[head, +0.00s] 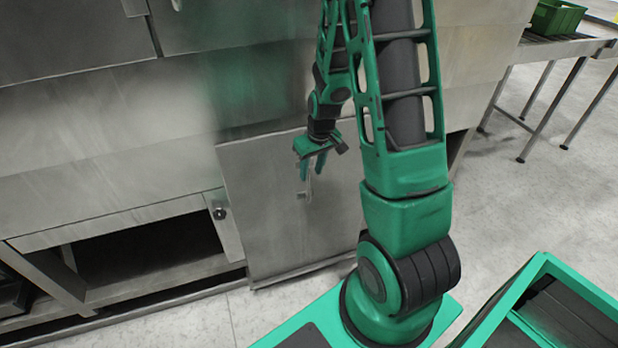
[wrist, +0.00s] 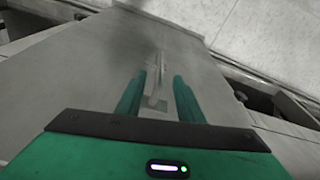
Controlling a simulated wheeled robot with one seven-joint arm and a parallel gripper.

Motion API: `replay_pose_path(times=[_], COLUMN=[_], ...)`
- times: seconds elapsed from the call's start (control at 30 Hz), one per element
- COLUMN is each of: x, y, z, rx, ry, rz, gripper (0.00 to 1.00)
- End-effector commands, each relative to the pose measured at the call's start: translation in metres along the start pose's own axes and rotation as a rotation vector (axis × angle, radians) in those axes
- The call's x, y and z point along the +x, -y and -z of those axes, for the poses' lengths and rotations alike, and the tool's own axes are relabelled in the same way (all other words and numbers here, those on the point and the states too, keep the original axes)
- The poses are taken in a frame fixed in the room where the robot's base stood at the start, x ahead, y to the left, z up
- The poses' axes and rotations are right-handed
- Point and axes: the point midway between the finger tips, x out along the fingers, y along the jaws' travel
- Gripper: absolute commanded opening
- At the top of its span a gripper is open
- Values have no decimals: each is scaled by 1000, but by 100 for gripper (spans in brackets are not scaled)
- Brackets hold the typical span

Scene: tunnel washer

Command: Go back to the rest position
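My arm reaches down in front of the steel machine (head: 120,125). My gripper (head: 311,174) points downward near a closed metal door (head: 265,200) in the machine's lower front. A small handle (head: 303,195) on that door shows just below the fingertips in the head view. In the wrist view, the two green fingers of my gripper (wrist: 158,80) are apart, and the handle (wrist: 154,85) appears between them with gaps on both sides. I cannot tell how far the handle is from the fingers in depth. Nothing is held.
A dark open compartment (head: 150,250) lies left of the door, with a latch (head: 220,213) on the panel between them. A metal roller table (head: 560,48) with a green crate (head: 556,17) stands at the upper right. The floor (head: 520,195) on the right is clear.

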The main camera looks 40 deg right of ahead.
Motion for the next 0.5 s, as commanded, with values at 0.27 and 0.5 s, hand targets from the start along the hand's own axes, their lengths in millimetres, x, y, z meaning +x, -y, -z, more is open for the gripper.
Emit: replay_pose_path(times=[0.27,0.5], x=[-14,-20], y=[0,-1], z=[0,-2], rx=[0,6], ry=[0,2], rz=[0,-3], gripper=[34,34])
